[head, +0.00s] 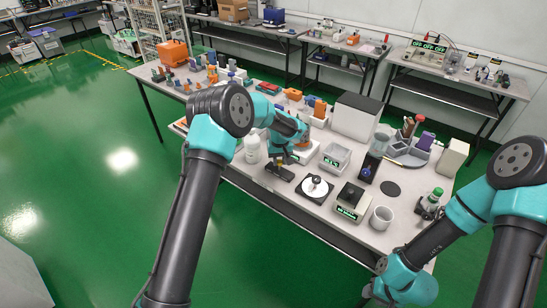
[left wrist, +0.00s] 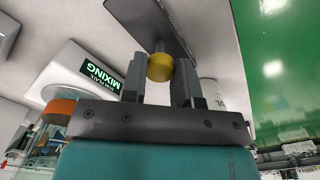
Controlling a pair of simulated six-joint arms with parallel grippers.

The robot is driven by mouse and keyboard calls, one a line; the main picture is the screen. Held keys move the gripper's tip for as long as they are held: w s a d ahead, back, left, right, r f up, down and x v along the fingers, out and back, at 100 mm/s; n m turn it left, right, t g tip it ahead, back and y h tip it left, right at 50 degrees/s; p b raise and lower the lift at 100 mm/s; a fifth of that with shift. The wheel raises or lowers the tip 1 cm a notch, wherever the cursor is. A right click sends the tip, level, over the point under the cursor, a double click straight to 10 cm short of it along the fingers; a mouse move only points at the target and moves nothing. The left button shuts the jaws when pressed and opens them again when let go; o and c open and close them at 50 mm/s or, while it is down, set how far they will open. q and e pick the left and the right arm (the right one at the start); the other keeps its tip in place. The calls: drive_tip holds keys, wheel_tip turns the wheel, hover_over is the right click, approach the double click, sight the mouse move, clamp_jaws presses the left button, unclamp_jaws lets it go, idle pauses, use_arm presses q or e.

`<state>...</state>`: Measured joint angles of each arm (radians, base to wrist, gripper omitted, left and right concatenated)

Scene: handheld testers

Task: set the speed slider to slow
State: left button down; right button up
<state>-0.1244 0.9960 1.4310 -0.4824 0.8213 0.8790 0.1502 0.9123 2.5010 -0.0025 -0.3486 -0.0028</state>
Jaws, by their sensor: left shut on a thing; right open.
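The speed slider shows in the head view as a dark flat bar (head: 279,172) near the table's front edge. In the left wrist view its dark plate (left wrist: 150,22) lies just beyond my fingers, with a round yellow knob (left wrist: 160,67) on a short stem. My left gripper (head: 285,159) is over the bar; in its wrist view the two fingers (left wrist: 161,85) stand either side of the yellow knob, shut on it. Slider markings are not readable.
A white unit with a green lit MIXING sign (left wrist: 101,68) stands close to the left gripper. On the table, a round white-topped device (head: 315,188), a black-and-cream box (head: 350,198) and a white mug (head: 381,217) stand to the right; a white bottle (head: 252,150) stands left.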

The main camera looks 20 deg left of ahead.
use_arm(q)
drive_tip(key=shift+d, duration=0.1)
drive_tip(key=c, duration=0.9)
unclamp_jaws()
drive_tip(key=shift+o, duration=0.2)
wheel_tip(320, 180, up, 18)
drive_tip(key=shift+f, duration=0.25)
drive_tip(key=m+h, duration=0.1)
hover_over(280, 161)
drive_tip(key=s, duration=0.5)
wheel_tip(280, 161, down, 12)
drive_tip(key=s+a+f+m+h, duration=0.1)
drive_tip(key=s+f+h, duration=0.1)
drive_tip(key=s+f, duration=0.75)
drive_tip(key=s+a+f, duration=0.1)
drive_tip(key=s+f, duration=0.3)
drive_tip(key=s, duration=0.7)
drive_tip(key=s+a+f, duration=0.2)
drive_tip(key=s+f, duration=0.3)
drive_tip(key=s, duration=0.7)
drive_tip(key=shift+s+a+f+m+t+h, duration=0.25)
drive_tip(key=shift+a+f+m+t+h, duration=0.05)
drive_tip(key=shift+m+t+h, duration=0.1)
